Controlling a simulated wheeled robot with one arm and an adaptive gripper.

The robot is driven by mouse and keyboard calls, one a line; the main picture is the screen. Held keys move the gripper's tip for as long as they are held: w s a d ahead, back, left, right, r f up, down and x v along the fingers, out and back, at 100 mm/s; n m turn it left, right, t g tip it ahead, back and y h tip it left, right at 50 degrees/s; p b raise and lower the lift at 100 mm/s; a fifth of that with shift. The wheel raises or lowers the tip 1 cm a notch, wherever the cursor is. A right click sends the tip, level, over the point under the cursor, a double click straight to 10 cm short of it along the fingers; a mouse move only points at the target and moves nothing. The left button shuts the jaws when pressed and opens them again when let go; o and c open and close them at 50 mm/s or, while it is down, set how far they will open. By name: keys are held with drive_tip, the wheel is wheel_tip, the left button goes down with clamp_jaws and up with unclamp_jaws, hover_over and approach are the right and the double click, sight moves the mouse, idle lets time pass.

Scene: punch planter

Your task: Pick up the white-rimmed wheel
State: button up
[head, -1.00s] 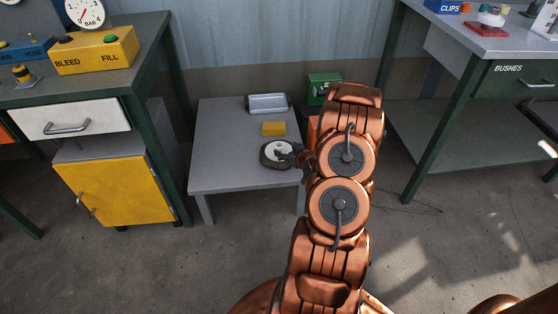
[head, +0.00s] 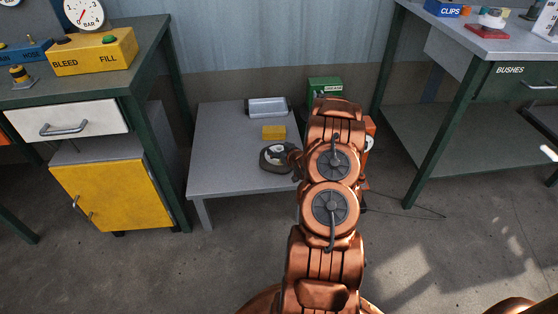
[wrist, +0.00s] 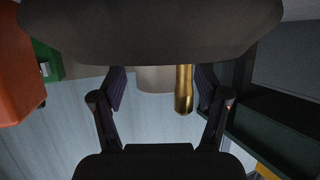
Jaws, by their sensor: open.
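The white-rimmed wheel (head: 270,163), with a dark tyre and a pale centre, lies flat on the low grey table (head: 220,172) in the head view. My gripper (head: 289,158) is at the wheel's right side, and dark parts seem to overlap the rim; contact cannot be told. In the wrist view my gripper (wrist: 161,82) is open, its two fingers apart. A grey cylindrical shape (wrist: 155,78) and a brass cylinder (wrist: 184,92) show between the fingers. A large dark rounded shape fills the top of that view; I cannot tell what it is.
A yellow block (head: 274,132) and a grey metal tray (head: 267,114) stand behind the wheel. A green box (head: 324,90) and an orange object (head: 370,127) are beside my arm. Workbenches stand left (head: 125,85) and right (head: 470,50). The table's left side is clear.

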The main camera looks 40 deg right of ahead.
drive_tip(key=shift+c, duration=0.5)
clamp_jaws()
drive_tip(key=shift+r, duration=0.1)
